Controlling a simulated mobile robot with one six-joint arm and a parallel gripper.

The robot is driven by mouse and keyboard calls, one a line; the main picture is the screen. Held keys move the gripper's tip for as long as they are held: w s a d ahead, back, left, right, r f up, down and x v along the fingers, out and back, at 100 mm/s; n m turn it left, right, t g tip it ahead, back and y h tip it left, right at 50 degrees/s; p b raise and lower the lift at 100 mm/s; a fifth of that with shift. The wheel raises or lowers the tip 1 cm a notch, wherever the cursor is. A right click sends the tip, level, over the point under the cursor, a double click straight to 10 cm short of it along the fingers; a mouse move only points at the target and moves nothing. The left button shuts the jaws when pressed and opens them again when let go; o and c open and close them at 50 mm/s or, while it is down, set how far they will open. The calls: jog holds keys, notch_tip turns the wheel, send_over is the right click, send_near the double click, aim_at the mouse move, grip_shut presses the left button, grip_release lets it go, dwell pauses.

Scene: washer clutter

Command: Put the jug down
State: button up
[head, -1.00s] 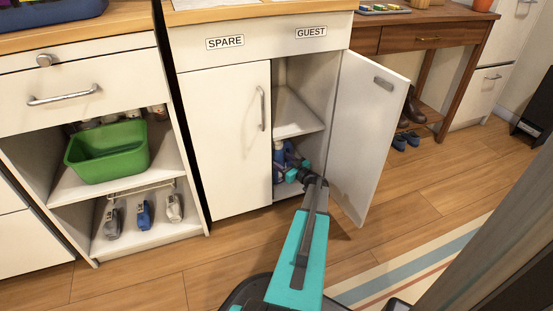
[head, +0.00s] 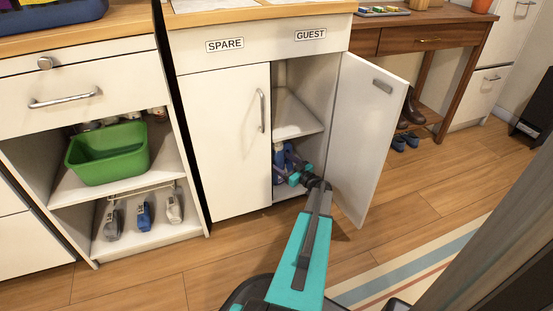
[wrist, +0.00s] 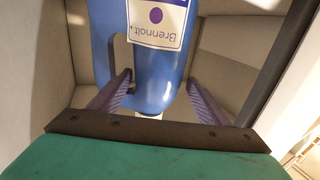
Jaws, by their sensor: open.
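The blue jug (head: 279,158) is in the lower compartment of the open cabinet, partly hidden by my gripper (head: 291,178). In the wrist view the jug (wrist: 150,75) fills the upper middle, with a white label reading "Brennolt" upside down and a handle opening on its left. My gripper (wrist: 158,78) is open. Its two purple fingers lie on either side of the jug's near end, the left one by the handle opening. I cannot tell whether either finger touches it. The jug's base is hidden in the head view.
The open cabinet door (head: 368,135) stands close to the right of my arm. A shelf (head: 296,117) is above the jug, and the closed door (head: 228,140) is on the left.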

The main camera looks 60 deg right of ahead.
jog(key=p+v, duration=0.2)
jog(key=v, duration=0.8)
jog(key=shift+d+p, duration=0.1)
jog(key=shift+p, duration=0.2)
